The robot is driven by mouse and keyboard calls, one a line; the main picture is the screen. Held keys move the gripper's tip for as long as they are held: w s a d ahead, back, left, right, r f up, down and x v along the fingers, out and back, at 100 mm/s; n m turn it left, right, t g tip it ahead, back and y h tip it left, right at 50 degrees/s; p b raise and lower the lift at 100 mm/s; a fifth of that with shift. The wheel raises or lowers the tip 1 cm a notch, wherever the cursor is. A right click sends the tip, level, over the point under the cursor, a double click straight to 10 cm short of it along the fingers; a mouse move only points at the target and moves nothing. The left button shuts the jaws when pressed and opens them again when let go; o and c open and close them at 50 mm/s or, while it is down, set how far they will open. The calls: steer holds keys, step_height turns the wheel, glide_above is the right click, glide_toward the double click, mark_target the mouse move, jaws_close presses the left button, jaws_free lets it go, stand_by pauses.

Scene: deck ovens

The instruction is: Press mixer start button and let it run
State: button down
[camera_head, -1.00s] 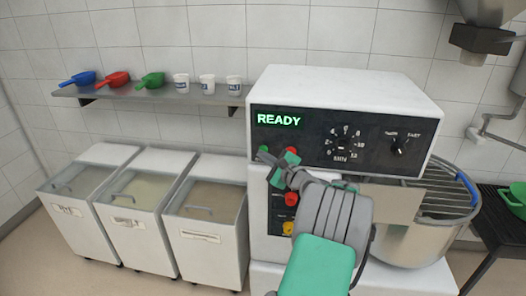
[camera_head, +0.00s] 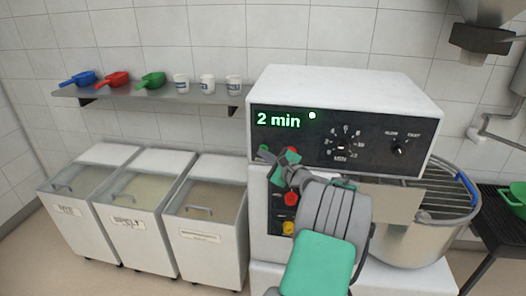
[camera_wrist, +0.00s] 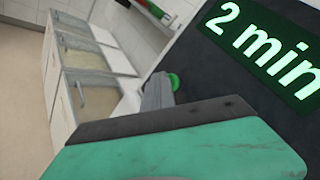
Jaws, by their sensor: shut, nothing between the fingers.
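The mixer (camera_head: 345,88) is a white machine with a dark control panel. Its display (camera_head: 278,120) reads "2 min" in green, and a small light beside it is lit. The green start button (camera_wrist: 174,81) shows beside my fingertip in the wrist view; whether they touch I cannot tell. My gripper (camera_head: 267,156) is shut and empty, with its tips at the panel just below the display. A red button (camera_head: 291,199) and a yellow one (camera_head: 288,228) sit lower on the panel. The steel bowl (camera_head: 410,243) has a wire guard (camera_head: 425,195) over it.
Three flour bins (camera_head: 213,240) stand to the left on the floor. A shelf (camera_head: 130,92) above them holds coloured scoops (camera_head: 115,79) and white cups (camera_head: 207,83). A dark rack with a green scoop (camera_head: 517,200) is at the right.

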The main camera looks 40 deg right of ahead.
steer(key=shift+a, duration=0.1)
steer(key=shift+s+a+p, duration=0.35)
steer(key=shift+s+a, duration=0.15)
steer(key=shift+a, duration=0.1)
steer(key=s+a+p, duration=0.1)
steer(key=a, duration=0.1)
steer(key=s+a, duration=0.2)
steer(key=shift+p, duration=0.35)
stand_by(0.6)
